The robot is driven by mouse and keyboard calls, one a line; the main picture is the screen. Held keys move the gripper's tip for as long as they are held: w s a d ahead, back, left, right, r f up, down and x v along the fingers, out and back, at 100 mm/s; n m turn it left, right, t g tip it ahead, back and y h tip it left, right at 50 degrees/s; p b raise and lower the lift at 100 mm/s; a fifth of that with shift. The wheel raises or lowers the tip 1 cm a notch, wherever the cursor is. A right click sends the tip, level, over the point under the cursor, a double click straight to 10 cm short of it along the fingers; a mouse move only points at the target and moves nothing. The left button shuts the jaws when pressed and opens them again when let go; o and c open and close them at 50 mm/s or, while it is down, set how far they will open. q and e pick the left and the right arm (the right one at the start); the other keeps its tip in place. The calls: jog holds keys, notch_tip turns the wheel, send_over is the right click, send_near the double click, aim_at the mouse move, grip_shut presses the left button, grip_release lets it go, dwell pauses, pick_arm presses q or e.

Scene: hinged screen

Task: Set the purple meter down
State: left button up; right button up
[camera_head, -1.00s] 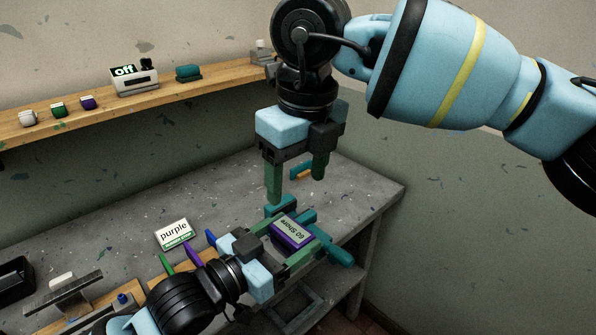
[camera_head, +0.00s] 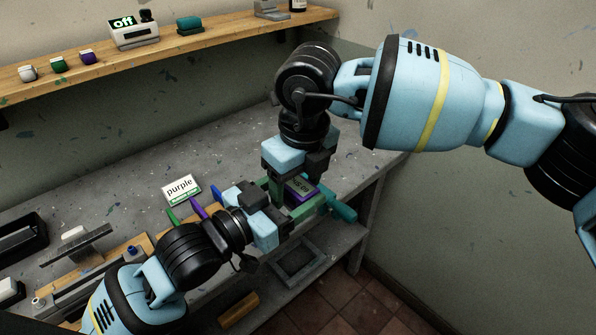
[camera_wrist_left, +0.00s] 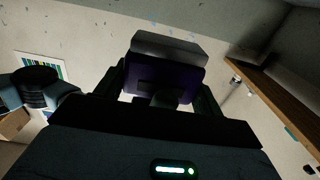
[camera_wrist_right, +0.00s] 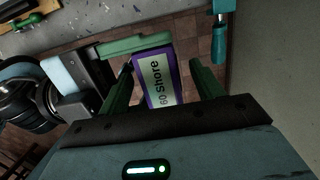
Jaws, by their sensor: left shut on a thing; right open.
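The purple meter (camera_head: 300,188) has a pale face reading "60 Shore", clear in the right wrist view (camera_wrist_right: 158,82). My left gripper (camera_head: 297,207) is shut on it near the bench's right end. In the left wrist view its dark purple body (camera_wrist_left: 160,76) sits between the left fingers. My right gripper (camera_head: 292,186) is open just above the meter. In the right wrist view the right fingers (camera_wrist_right: 164,88) stand on either side of the meter; I cannot tell whether they touch it. The head view hides part of the meter behind the grippers.
A teal clamp (camera_head: 342,209) is at the bench's right edge. A wall shelf (camera_head: 210,45) holds an "off" device (camera_head: 133,31) and small cups. Tools crowd the lower left.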

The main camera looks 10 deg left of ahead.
jog(key=c, duration=1)
pick_arm(q)
jog(key=o, duration=1.1)
pick_arm(e)
jog(key=shift+c, duration=1.2)
pick_arm(q)
jog(key=shift+s+a, duration=0.1)
